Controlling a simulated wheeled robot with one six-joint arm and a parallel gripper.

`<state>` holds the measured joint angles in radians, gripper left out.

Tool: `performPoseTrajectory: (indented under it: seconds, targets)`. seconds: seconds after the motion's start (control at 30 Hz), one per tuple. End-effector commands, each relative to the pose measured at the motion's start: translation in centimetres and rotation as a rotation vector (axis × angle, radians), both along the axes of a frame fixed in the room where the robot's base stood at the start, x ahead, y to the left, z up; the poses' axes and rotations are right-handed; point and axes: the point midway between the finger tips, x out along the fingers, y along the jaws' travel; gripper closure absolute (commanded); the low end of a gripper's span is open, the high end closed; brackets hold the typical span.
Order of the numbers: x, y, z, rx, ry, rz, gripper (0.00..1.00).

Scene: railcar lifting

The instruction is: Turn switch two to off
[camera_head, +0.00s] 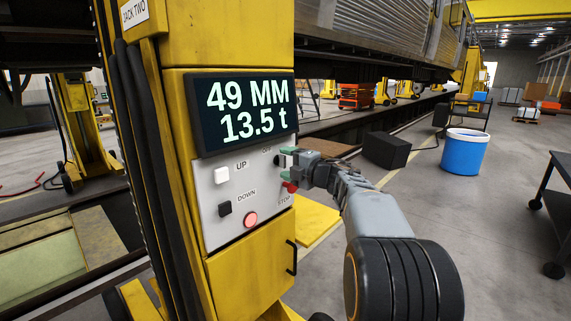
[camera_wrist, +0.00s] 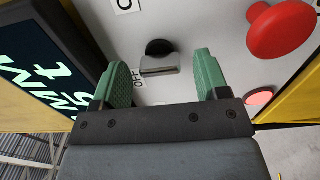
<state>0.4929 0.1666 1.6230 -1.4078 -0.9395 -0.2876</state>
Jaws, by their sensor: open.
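The rotary switch (camera_wrist: 160,62) is in the middle of the wrist view, a black round base with a grey bar handle. I cannot tell for certain which label the handle points to. My gripper (camera_head: 284,164) is open at the right edge of the panel in the head view. In the wrist view its green fingers are on either side of the switch, with gaps. The yellow jack (camera_head: 225,55) bears the label JACK TWO (camera_head: 134,12).
A red mushroom button (camera_wrist: 281,30) is close to the right finger. The white panel (camera_head: 228,195) also has a white UP button (camera_head: 222,175), black DOWN button (camera_head: 225,209) and lit red button (camera_head: 251,220). The display (camera_head: 240,112) reads 49 MM, 13.5 t. A blue bin (camera_head: 463,153) stands at right.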

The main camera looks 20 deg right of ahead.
Motion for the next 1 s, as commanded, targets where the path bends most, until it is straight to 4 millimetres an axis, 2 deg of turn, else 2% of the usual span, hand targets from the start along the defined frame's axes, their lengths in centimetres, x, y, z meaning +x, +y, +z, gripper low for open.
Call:
performPoseTrajectory:
  seconds: [0.5,0.7,1.0]
  targets:
    - [-9.0,-4.2,-0.1,0.000,-0.001,-0.004,0.32]
    - [-11.0,-5.1,-0.1,0.000,0.000,-0.003,0.32]
    - [-11.7,-5.4,0.0,0.000,0.000,-0.001,0.32]
